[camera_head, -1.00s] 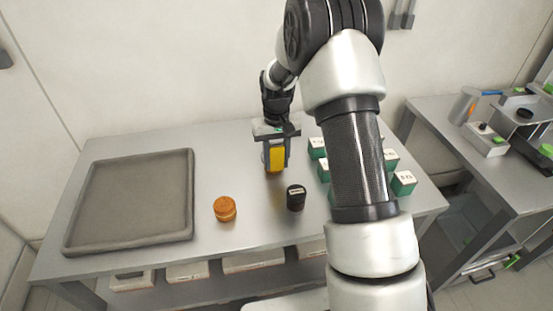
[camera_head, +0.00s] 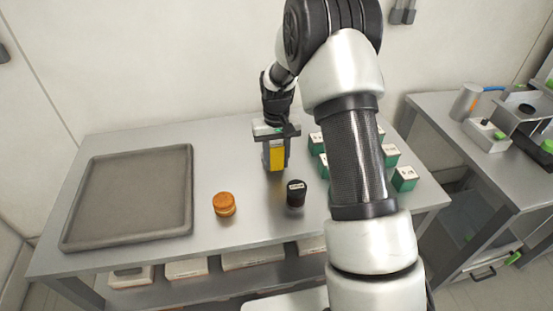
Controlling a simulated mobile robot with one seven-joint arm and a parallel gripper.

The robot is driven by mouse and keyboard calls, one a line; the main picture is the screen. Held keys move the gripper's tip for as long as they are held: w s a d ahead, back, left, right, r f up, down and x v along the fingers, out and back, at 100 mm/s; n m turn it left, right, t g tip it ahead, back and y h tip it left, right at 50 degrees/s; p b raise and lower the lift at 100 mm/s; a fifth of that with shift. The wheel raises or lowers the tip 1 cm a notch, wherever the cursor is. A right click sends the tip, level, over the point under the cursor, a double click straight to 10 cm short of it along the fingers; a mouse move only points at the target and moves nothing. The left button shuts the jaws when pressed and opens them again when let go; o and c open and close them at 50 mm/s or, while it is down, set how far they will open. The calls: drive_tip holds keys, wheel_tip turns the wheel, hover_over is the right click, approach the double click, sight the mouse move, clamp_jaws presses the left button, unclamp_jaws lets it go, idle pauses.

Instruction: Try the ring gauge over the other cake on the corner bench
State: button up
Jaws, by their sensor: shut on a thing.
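My gripper (camera_head: 276,165) is over the back middle of the grey bench (camera_head: 240,235), pointing down. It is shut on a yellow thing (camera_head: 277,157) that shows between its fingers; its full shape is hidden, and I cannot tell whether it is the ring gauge. A round orange-brown piece, perhaps a cake (camera_head: 224,204), sits on the bench to the front left of my gripper. A short black cylinder (camera_head: 296,194) with a pale label on top stands just in front of my gripper, to its right. No clear ring shows around either round thing.
A large empty grey tray (camera_head: 130,195) lies at the bench's left. Several green boxes with white labelled tops (camera_head: 404,179) stand at the right, partly behind my arm. A second bench (camera_head: 490,165) at the far right holds devices. Boxes (camera_head: 254,258) sit on the lower shelf.

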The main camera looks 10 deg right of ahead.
sight(276, 144)
drive_tip(key=shift+f+b, duration=0.85)
drive_tip(key=shift+f, duration=0.5)
idle(1.1)
drive_tip(key=shift+r+p, duration=3)
drive_tip(key=shift+r, duration=1.95)
